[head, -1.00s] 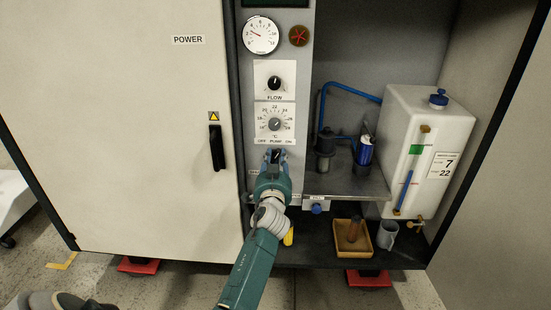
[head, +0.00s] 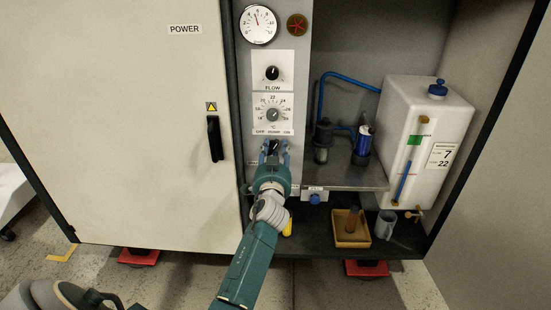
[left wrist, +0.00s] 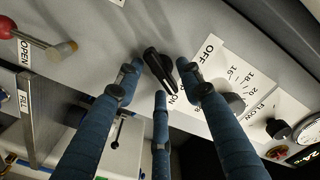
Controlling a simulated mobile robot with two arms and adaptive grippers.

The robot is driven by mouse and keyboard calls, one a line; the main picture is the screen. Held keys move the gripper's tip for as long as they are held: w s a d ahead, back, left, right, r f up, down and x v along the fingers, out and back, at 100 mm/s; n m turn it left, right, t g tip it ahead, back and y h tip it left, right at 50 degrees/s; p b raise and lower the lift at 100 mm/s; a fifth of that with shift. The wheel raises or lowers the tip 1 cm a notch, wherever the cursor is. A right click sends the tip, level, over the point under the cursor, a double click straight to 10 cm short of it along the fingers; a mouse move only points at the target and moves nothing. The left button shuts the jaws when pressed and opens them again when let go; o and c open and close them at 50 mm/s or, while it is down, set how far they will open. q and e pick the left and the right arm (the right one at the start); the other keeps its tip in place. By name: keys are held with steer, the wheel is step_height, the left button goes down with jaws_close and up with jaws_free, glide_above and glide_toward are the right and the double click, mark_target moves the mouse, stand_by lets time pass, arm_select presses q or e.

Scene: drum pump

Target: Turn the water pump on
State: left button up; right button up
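The pump switch is a small black knob (left wrist: 158,66) below the OFF, PUMP and ON label (head: 273,132) on the grey panel. In the left wrist view its lower end points toward the word ON. My left gripper (head: 273,157) is at the knob, with its blue fingers (left wrist: 161,84) spread around it. Two fingertips lie at either side of the knob and the third is below it. The fingers stand apart, and I cannot tell whether any touches the knob. In the head view the fingers partly hide the knob. My right gripper is not in view.
Above are a FLOW knob (head: 272,73), a temperature dial (head: 273,114) and a round gauge (head: 258,24). A POWER door (head: 130,130) with a black handle is left. Right are a shelf (head: 345,179), a white tank (head: 418,145), a tray (head: 352,240) and a mug (head: 385,226).

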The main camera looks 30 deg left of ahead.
arm_select(q)
steer(key=v, duration=1.1)
steer(key=shift+d, duration=0.2)
steer(key=shift+s, duration=0.2)
